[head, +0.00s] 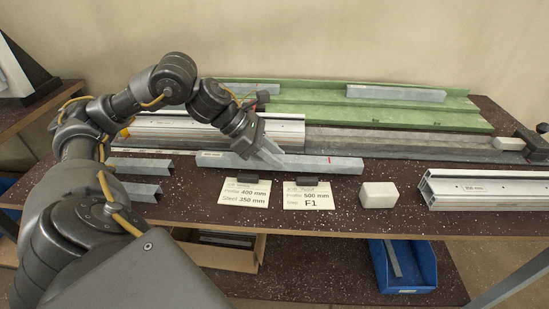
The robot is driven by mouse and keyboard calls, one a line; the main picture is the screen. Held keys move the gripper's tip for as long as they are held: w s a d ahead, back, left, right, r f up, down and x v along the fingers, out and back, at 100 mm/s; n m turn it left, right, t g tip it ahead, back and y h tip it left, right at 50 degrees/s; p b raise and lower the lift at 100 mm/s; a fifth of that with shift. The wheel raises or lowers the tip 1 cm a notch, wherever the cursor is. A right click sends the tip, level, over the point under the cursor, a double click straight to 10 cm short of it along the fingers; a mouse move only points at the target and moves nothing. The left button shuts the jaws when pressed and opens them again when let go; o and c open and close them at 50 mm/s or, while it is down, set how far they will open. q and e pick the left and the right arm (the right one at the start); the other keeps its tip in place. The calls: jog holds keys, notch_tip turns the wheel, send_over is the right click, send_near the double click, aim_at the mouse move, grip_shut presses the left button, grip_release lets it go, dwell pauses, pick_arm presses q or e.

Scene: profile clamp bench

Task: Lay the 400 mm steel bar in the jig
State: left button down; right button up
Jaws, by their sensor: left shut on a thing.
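My left gripper (267,153) reaches down from the left and is shut on a grey steel bar (320,164). The bar lies lengthwise across the picture near the bench's front, behind two cards; its marking is too small to read, and I cannot tell whether it touches the bench. Behind it a long grey rail (400,142), which seems to be the jig, runs to a dark clamp (533,144) at the right, with a pale block (508,143) beside it. A slotted aluminium profile (285,131) lies behind the gripper, partly hidden. My right gripper is not in view.
A green rack (390,113) at the back bears another grey bar (395,93). Short channel pieces (140,166) lie at left. Cards (245,192) (307,195), a white block (378,195) and an aluminium profile (480,188) line the front. A blue bin (405,270) stands below.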

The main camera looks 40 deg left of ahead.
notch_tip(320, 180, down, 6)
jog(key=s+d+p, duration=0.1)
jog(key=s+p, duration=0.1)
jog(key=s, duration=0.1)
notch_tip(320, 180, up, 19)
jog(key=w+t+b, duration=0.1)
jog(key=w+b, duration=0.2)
jog(key=b, duration=0.6)
pick_arm(q)
jog(key=s+d+r+b, duration=0.2)
jog(key=s+d+r, duration=0.7)
jog(key=d+r, duration=0.1)
jog(key=shift+s+d+r, duration=0.15)
jog(key=shift+d+r, duration=0.15)
jog(key=shift+r, duration=0.55)
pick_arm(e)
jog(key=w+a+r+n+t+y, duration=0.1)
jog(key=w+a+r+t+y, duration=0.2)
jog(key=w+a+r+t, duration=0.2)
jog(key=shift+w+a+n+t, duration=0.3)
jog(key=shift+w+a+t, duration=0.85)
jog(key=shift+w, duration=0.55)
